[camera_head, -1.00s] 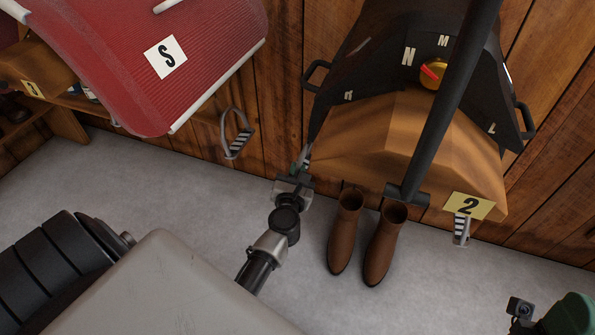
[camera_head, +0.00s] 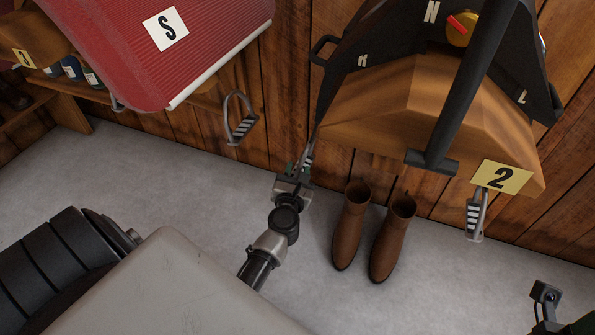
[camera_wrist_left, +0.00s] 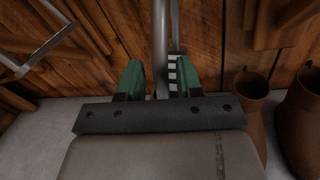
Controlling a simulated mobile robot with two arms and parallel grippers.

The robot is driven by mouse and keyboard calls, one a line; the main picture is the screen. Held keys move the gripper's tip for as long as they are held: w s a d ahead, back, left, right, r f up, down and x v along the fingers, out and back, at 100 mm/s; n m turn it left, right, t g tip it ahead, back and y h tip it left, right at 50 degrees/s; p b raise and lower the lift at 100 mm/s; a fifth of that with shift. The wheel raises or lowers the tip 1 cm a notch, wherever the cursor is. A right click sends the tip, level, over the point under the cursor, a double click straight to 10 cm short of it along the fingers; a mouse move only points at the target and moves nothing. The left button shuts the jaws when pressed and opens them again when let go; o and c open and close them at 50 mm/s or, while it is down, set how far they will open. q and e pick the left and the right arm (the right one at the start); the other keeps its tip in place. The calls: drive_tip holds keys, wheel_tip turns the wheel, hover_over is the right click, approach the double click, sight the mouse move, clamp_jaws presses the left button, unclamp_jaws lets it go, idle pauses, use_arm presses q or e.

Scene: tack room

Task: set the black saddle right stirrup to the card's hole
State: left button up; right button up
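The black saddle (camera_head: 340,83) sits on a wooden stand (camera_head: 400,105), marked with an R-like letter at picture left and L at picture right. A yellow card (camera_head: 502,177) reading 2 is at the stand's lower right. The right stirrup hangs low at picture left, mostly hidden by my left gripper (camera_head: 297,172). In the left wrist view my left gripper (camera_wrist_left: 158,80) has its green fingers apart, with the stirrup's metal bar and striped tread (camera_wrist_left: 173,72) between or just behind them; contact is unclear. The other stirrup (camera_head: 476,215) hangs below the card. My right gripper cannot be made out.
Brown boots (camera_head: 352,225) stand on the floor right of my left gripper. A red padded saddle shape (camera_head: 200,60) marked S, with another stirrup (camera_head: 239,118), is at upper left. A black bar (camera_head: 470,90) crosses before the stand. A dark object (camera_head: 545,292) at lower right is unclear.

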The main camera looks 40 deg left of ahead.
use_arm(q)
drive_tip(key=v, duration=1)
drive_tip(key=shift+s+d, duration=0.2)
drive_tip(key=shift+s, duration=0.15)
drive_tip(key=shift+r, duration=0.15)
